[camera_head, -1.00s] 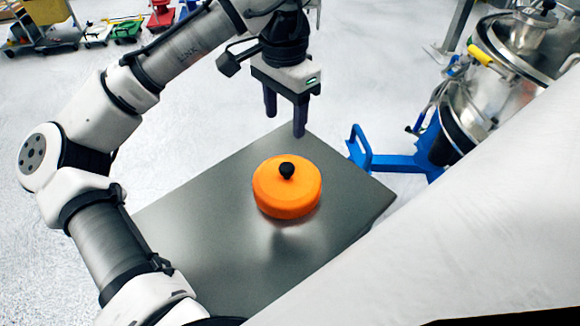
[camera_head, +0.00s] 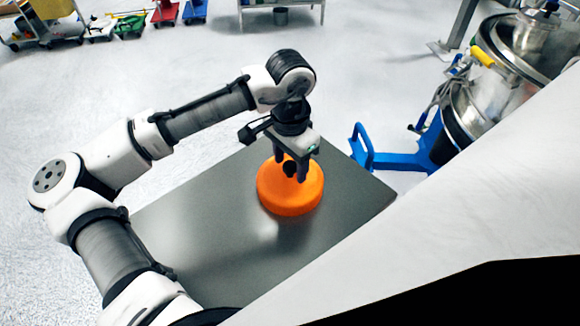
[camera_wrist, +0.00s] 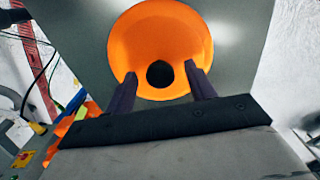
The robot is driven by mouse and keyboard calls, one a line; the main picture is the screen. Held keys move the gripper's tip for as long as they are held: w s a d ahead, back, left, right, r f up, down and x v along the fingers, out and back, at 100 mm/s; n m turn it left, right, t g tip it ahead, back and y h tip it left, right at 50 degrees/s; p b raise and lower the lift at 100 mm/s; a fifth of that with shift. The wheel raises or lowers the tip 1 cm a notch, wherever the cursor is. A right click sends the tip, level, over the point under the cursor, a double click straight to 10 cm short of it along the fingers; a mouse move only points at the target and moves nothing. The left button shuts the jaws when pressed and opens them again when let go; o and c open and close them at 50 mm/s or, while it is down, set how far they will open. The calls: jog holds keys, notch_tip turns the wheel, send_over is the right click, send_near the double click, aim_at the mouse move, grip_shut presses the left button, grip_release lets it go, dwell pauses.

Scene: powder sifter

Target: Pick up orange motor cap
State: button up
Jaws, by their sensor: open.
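The orange motor cap (camera_head: 290,196) is a round orange disc with a small black knob (camera_head: 289,168) on top. It lies on the grey metal table (camera_head: 200,222). My gripper (camera_head: 290,174) is directly above the cap, pointing down, with its fingers around the knob's height in the head view. In the wrist view the cap (camera_wrist: 165,45) fills the upper middle, and the dark knob (camera_wrist: 160,74) shows between the two open fingertips of my gripper (camera_wrist: 160,72). There is space on both sides of the knob. I cannot tell the exact height of the fingertips over the cap.
A steel vessel (camera_head: 470,110) with a blue wheeled base (camera_head: 400,160) stands right of the table. A large white surface (camera_head: 450,230) covers the lower right. Carts and coloured trolleys (camera_head: 130,25) stand far back. The table around the cap is bare.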

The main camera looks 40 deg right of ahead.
jog(key=shift+f, duration=0.25)
grip_shut()
jog(key=shift+r, duration=0.25)
